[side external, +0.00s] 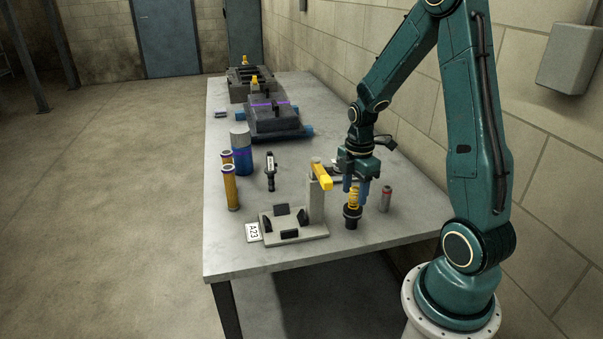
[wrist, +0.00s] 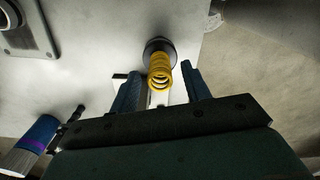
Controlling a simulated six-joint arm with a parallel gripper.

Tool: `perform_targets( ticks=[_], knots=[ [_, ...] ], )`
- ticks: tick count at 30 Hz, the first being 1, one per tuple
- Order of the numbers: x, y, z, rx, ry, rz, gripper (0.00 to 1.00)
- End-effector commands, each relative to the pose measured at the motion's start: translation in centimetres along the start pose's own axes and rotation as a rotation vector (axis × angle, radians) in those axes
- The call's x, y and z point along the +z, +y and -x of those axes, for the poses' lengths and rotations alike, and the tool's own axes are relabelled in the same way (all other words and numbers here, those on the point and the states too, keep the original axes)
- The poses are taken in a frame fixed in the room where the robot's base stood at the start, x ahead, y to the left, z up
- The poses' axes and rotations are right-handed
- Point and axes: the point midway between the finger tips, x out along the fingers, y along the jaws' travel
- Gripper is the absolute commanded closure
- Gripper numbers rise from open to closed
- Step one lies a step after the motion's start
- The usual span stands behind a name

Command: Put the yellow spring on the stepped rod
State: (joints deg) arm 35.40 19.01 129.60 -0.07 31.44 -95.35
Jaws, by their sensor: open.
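The yellow spring (side external: 354,199) stands upright above a dark, round stepped piece (side external: 351,216) near the front right of the bench. In the wrist view the spring (wrist: 160,72) lies between the open fingers, with the dark round flange (wrist: 158,46) behind it. My gripper (side external: 355,195) points down with one finger on each side of the spring. In the wrist view a gap shows between my gripper's (wrist: 162,76) fingers and the coils. The dark piece looks like the stepped rod, but the spring covers its upper part, so how far the spring sits around it is unclear.
A grey fixture (side external: 290,228) with black blocks and a post with a yellow arm (side external: 321,177) stands close left of my gripper. A grey red-banded cylinder (side external: 386,198) stands close right.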

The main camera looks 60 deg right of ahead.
Motion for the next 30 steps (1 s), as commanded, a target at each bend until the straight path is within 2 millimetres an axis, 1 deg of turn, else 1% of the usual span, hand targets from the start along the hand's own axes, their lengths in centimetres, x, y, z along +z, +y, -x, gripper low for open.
perform_targets(
  ticks=[5, 15, 18, 24, 30],
  knots=[
    [0.0, 0.0, 2.2, 0.005, 0.000, 0.000, 0.53],
    [0.0, 0.1, 7.7, 0.006, -0.001, 0.000, 0.53],
    [0.0, 0.1, 8.9, 0.005, 0.000, 0.000, 0.53],
    [0.0, 0.0, 10.6, 0.002, 0.000, 0.000, 0.53],
    [0.0, 0.0, 11.0, 0.001, 0.000, 0.000, 0.53]
  ],
)
